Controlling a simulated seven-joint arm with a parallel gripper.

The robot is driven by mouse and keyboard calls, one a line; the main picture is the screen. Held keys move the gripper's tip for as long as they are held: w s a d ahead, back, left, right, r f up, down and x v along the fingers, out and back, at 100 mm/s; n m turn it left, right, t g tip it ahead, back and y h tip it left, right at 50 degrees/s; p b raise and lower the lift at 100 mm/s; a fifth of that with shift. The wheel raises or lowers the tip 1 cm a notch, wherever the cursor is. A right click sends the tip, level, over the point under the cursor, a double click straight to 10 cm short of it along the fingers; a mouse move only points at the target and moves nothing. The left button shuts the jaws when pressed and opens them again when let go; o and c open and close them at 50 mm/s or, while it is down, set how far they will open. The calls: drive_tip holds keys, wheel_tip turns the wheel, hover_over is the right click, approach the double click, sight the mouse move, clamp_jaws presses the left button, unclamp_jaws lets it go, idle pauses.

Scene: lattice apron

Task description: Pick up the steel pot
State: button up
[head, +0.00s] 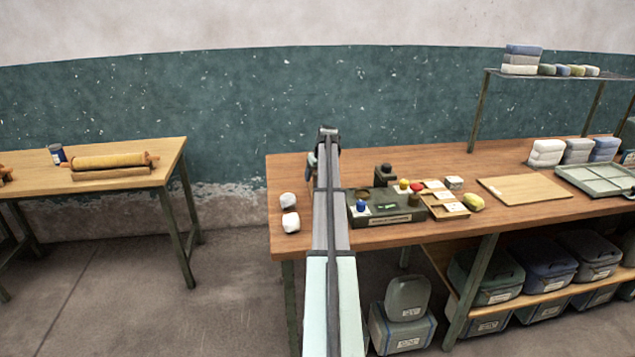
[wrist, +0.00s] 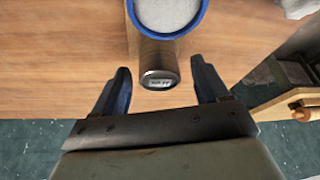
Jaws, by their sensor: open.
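In the wrist view a grey steel cylinder with a small label (wrist: 158,62) points down toward my gripper (wrist: 160,68). Above it is a round blue rim (wrist: 131,14) around a pale, speckled inside, cut off by the top edge. I take these to be the steel pot; I cannot tell exactly how the two parts join. My gripper's two dark blue fingers are open, one on each side of the labelled end, with gaps showing on both sides. In the head view my arm hides most of the gripper and the pot.
A table with a rolling pin (head: 108,160) stands left across a gap. A pale lump (wrist: 298,6) shows at the wrist view's top right.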

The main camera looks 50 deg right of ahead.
drive_tip(key=shift+x, duration=0.95)
drive_tip(key=shift+c, duration=0.3)
drive_tip(key=c, duration=1.1)
